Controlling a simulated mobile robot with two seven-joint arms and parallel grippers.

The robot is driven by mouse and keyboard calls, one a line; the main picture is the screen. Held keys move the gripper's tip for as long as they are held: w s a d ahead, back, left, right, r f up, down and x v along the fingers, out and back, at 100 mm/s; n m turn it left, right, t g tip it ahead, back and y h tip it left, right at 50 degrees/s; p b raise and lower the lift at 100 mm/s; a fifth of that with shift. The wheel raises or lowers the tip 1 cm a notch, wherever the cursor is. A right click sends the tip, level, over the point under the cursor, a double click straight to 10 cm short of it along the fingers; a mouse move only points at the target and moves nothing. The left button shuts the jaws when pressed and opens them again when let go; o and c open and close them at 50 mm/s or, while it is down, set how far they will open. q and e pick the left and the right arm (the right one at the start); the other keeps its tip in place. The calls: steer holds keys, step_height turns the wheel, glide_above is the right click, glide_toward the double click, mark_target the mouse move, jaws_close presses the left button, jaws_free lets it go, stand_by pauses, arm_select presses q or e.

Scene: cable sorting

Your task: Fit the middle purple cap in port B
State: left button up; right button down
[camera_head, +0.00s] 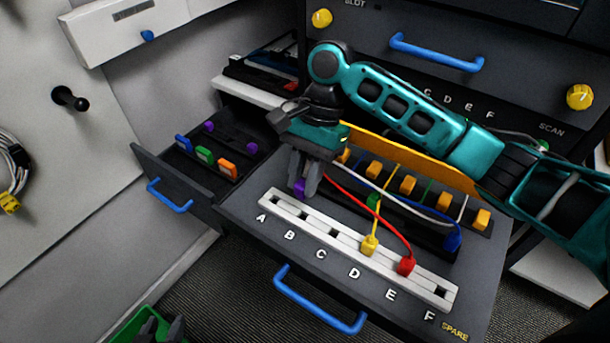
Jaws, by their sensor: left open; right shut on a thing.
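My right gripper (305,184) comes in from the right, points down and is shut on a purple cap (299,188). The fingers partly hide this cap. It is just behind the white port strip (387,277), near ports A and B in the picture; its height above the drawer is hard to judge. Port B (303,215) shows as a dark, empty slot. Two more purple caps, one at the back (209,126) and one nearer the arm (252,148), stand in the left drawer. My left gripper (161,328) is open at the bottom left edge, partly cut off.
Ports A, C and F look empty. A yellow plug (369,245) sits in D and a red plug (406,266) in E, with cables running behind. Blue, green and orange caps (228,169) stand in the left drawer. A green bin (128,328) is at the bottom left.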

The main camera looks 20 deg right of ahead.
step_height(320, 180, down, 3)
steer(key=b, duration=0.3)
steer(key=shift+r+b, duration=0.15)
steer(key=shift+b, duration=0.2)
steer(key=shift+f+b, duration=0.4)
steer(key=shift+b, duration=0.25)
steer(key=shift+f+b, duration=0.25)
steer(key=shift+b, duration=0.4)
arm_select(q)
steer(key=shift+h, duration=0.4)
steer(key=f, duration=0.1)
steer(key=d+f, duration=0.1)
steer(key=f, duration=0.1)
steer(key=w+f, duration=0.1)
steer(key=shift+d+f, duration=0.2)
steer(key=shift+d, duration=0.15)
arm_select(e)
steer(key=shift+r, duration=0.1)
arm_select(q)
steer(key=shift+w+r+p, duration=0.15)
steer(key=shift+r+p, duration=0.95)
steer(key=shift+r, duration=0.1)
steer(key=shift+r+p, duration=2.05)
steer(key=shift+p, duration=0.05)
steer(key=shift+r+p, duration=1.15)
arm_select(e)
steer(key=shift+f, duration=1.15)
